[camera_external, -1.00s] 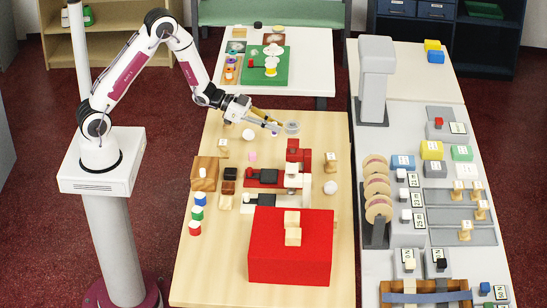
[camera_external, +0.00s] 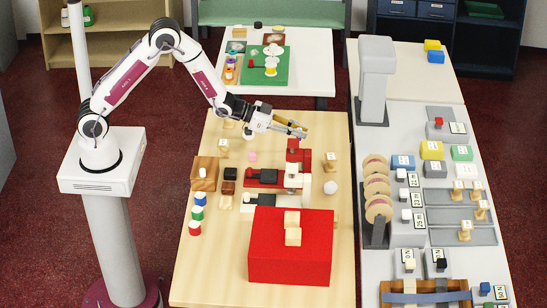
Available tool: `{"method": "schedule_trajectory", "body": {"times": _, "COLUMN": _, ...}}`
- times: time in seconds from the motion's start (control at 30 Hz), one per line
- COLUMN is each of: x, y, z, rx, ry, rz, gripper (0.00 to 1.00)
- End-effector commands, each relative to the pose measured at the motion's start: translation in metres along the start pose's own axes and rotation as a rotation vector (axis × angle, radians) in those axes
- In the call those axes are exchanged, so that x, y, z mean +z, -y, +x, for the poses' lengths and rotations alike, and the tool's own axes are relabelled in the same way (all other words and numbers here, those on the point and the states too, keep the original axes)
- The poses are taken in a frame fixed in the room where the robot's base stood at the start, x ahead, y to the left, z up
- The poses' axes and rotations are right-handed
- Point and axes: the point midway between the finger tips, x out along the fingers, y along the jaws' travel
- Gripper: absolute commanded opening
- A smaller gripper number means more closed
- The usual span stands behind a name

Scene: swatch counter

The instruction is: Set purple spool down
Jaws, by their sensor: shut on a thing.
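My gripper (camera_external: 298,130) is over the far part of the light wooden table (camera_external: 225,285), pointing right and slightly down. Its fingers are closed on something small. A purple spot showed at the fingertips a second ago, so I take this to be the purple spool; I cannot make it out clearly now. The clear round dish seen beside the fingertips earlier is now hidden behind them. I cannot tell whether the spool touches the dish or the table.
A red and black fixture (camera_external: 293,155) stands just in front of my gripper. A large red box (camera_external: 290,268) is nearer. A white ball (camera_external: 330,187) and wooden block (camera_external: 331,160) are to the right. A pink piece (camera_external: 252,156) is to the left.

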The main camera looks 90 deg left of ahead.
Motion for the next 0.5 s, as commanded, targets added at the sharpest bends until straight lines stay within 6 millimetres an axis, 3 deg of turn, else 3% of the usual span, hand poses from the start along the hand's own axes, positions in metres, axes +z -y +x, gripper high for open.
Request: {"method": "schedule_trajectory", "body": {"times": 0.5, "x": -0.019, "y": 0.021, "z": 0.018, "rx": -0.197, "ry": -0.001, "rz": -0.073, "gripper": 0.03}}
